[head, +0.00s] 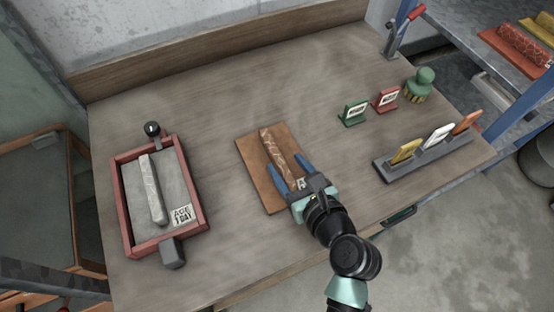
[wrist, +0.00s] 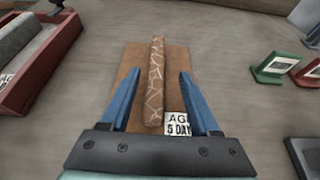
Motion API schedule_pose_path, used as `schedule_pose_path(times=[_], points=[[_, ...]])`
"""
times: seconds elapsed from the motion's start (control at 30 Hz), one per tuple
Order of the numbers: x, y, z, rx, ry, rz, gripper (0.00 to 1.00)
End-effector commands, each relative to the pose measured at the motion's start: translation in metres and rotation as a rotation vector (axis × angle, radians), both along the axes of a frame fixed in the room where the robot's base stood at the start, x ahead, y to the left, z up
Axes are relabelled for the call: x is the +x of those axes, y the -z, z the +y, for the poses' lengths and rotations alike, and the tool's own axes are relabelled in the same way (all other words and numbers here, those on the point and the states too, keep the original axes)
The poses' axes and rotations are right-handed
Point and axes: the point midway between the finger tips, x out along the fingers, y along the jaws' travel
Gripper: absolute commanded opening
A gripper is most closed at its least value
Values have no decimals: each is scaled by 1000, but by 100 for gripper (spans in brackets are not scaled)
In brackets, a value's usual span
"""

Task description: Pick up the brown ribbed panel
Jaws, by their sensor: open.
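The brown ribbed panel (head: 256,176) lies flat on the wooden table in the head view, near the middle. One raised rib (head: 272,146) with pale crack-like lines runs along it. In the wrist view the flat brown board (wrist: 130,70) shows on both sides of the rib, with a white label (wrist: 177,124) reading "AG" and "5 DAY" at the near right. My gripper (head: 287,160) is open over the near half of the panel. Its blue fingers are on either side of the rib, with visible gaps between them and it. Whether the fingertips touch the board cannot be told.
A red-framed tray (head: 119,206) with a grey ribbed panel (head: 174,176) stands at the left. Green (head: 353,112) and red (head: 387,100) sign holders, a green-handled brush (head: 420,82) and a grey rack (head: 426,156) of coloured cards are at the right. The table behind the panel is clear.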

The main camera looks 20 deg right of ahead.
Motion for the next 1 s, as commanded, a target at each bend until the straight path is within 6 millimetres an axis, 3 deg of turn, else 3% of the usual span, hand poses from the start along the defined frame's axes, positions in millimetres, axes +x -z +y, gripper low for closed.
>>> schedule_pose_path(times=[0.3,0.63,0.9,1.0], points=[[40,17,6,-2,-1,1,62],[45,19,6,-1,1,0,61],[45,19,6,-1,1,0,12],[45,19,6,-2,1,0,0]])
